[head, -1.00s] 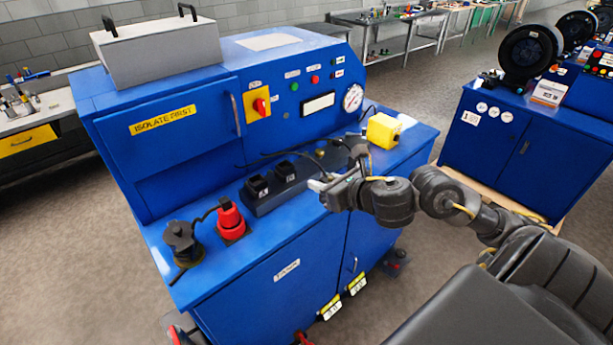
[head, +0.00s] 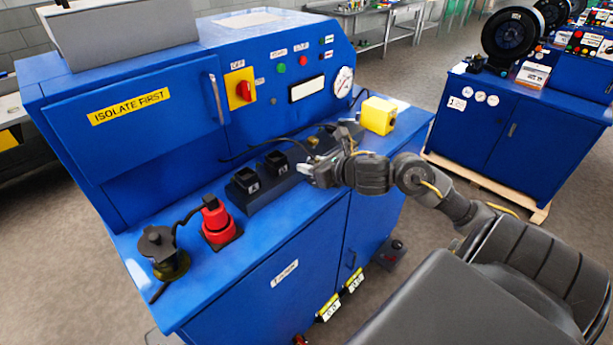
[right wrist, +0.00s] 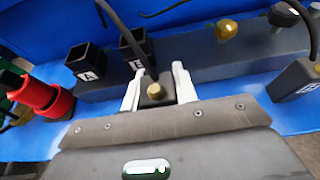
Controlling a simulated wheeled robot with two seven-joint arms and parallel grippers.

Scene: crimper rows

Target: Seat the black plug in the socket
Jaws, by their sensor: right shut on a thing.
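My right gripper (head: 308,170) is at the right end of a dark block on the blue machine's ledge. In the right wrist view its two pale fingers (right wrist: 157,90) are closed on a dark body with a brass round end, which looks like the black plug (right wrist: 151,99). A black cable rises behind it. The block carries two square black sockets: the one marked A (head: 245,182), also in the wrist view (right wrist: 88,64), and a second (head: 276,163), just beyond the fingers. The held thing appears apart from both. My left gripper is out of view.
A red connector (head: 217,224) and a black capped fitting (head: 162,248) stand at the ledge's left. A yellow box (head: 378,115) stands at its right. Another dark labelled block (right wrist: 293,88) with a cable is right of the fingers. The machine's upright panel closes off the back.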

